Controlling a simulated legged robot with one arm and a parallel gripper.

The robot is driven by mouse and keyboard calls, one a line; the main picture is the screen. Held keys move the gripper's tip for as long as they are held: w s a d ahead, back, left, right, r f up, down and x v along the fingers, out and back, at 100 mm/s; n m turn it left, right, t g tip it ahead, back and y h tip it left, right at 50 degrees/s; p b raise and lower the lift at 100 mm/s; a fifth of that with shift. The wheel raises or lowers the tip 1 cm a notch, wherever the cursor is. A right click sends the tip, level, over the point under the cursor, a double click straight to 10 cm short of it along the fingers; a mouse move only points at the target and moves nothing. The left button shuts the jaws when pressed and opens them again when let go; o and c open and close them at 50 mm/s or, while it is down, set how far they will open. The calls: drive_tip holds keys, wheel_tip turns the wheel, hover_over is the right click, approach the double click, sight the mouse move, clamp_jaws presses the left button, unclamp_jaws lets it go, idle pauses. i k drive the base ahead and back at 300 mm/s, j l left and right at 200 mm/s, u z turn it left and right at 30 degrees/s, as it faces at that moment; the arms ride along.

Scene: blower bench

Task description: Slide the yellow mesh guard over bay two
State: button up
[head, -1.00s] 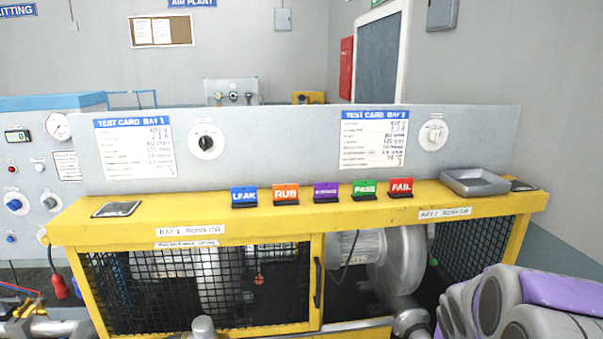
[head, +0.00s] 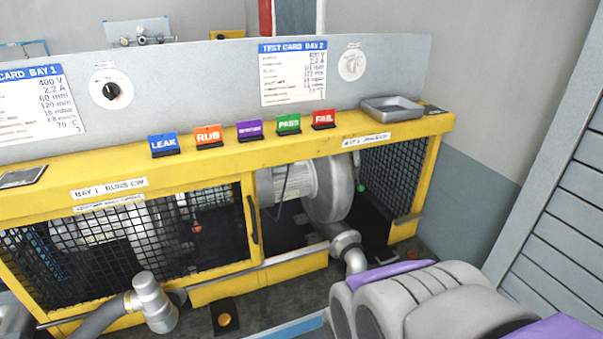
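The yellow-framed guard with black mesh (head: 165,235) stands across the left half of the bench front, over bay one. Its upright black handle (head: 253,220) is on its right edge. Bay two, to the right, is uncovered at the front, and a grey blower (head: 330,188) with its motor shows inside it. A rail (head: 285,268) runs along the bottom of the bench front. Grey and purple parts of my arm fill the bottom right of the head view and cover some floor. I cannot see my gripper's fingers.
A fixed mesh side panel (head: 393,172) closes the bench's right end. Grey pipes stand in front: an elbow (head: 152,300) before bay one and another (head: 348,250) before bay two. Coloured tags and a grey tray (head: 392,107) sit on the yellow top.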

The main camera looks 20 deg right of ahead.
sight(8, 274)
drive_tip(key=k+l+z, duration=0.1)
drive_tip(key=z, duration=0.7)
drive_tip(key=l+u, duration=0.1)
drive_tip(key=u, duration=1.75)
drive_tip(key=j+z, duration=0.15)
drive_tip(key=j, duration=0.3)
